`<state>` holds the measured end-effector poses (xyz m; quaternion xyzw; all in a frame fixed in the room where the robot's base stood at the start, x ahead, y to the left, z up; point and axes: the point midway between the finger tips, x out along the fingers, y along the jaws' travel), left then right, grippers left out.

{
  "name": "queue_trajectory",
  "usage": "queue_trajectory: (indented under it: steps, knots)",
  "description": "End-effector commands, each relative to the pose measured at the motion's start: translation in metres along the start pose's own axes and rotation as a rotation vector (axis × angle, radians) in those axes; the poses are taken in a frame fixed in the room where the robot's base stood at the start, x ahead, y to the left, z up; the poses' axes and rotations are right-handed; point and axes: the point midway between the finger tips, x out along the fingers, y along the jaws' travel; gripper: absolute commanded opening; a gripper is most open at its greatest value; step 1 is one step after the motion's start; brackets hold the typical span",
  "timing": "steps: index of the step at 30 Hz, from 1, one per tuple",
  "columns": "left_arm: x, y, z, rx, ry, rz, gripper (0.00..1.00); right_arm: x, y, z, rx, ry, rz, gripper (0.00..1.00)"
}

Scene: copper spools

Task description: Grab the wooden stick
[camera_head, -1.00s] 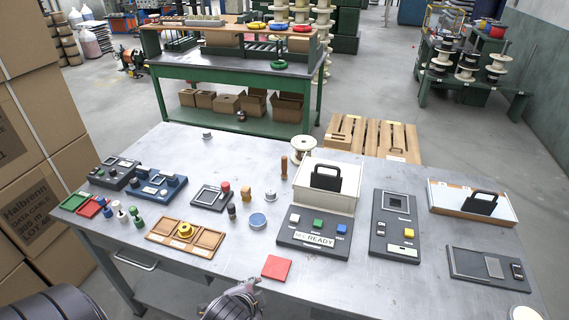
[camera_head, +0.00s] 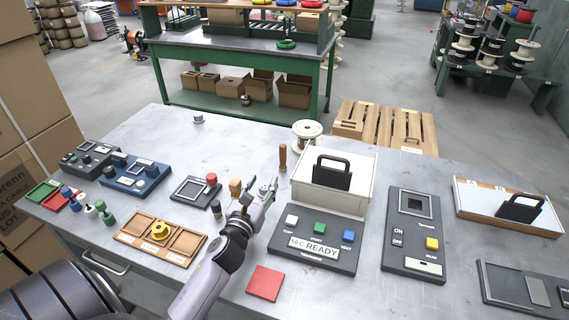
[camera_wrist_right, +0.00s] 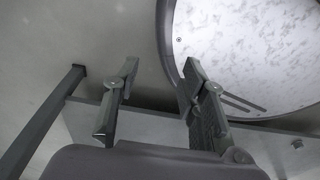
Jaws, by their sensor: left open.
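The wooden stick (camera_head: 282,157) is a thin brown cylinder standing upright on the grey table, in the head view, left of the white box with a black handle. My left gripper (camera_head: 263,184) is in front of it and slightly left, fingers apart and empty. The gripper does not visibly touch the stick.
The white box (camera_head: 333,178) and the black READY panel (camera_head: 312,259) stand right of the gripper. A cream spool (camera_head: 307,133) is behind the stick. A wooden tray (camera_head: 159,238) with a yellow ring and a red square (camera_head: 265,283) lie nearer. The table behind the peg is clear.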

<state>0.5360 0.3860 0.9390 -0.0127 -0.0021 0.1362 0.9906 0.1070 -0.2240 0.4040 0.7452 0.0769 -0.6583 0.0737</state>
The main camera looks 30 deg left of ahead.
Motion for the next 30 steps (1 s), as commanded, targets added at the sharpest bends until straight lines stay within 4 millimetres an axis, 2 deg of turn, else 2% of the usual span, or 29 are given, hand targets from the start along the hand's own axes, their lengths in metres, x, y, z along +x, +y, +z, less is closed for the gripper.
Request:
queue_trajectory:
  steps: [6, 8, 15, 21, 25, 30]
  knots:
    - [0.04, -0.001, 0.001, 0.004, -0.006, -0.002, 0.42, 0.004, 0.005, 0.036, -0.004, -0.05, 0.005, 0.39]
    - [0.053, 0.0, 0.001, 0.005, -0.006, -0.001, 0.42, 0.005, 0.006, 0.041, -0.005, -0.056, 0.007, 0.39]
    - [0.1, 0.0, 0.0, 0.002, -0.004, 0.0, 0.42, 0.02, 0.01, 0.029, -0.003, -0.037, 0.012, 0.39]
    - [0.119, -0.001, 0.0, 0.001, -0.002, -0.001, 0.42, 0.025, 0.011, 0.02, -0.003, -0.021, 0.014, 0.39]
    - [0.127, -0.002, 0.0, 0.001, -0.002, -0.001, 0.42, 0.029, 0.01, 0.021, -0.002, -0.021, 0.012, 0.39]
    - [0.151, -0.005, -0.001, -0.001, -0.004, -0.001, 0.42, 0.043, 0.005, 0.024, 0.0, -0.025, 0.007, 0.39]
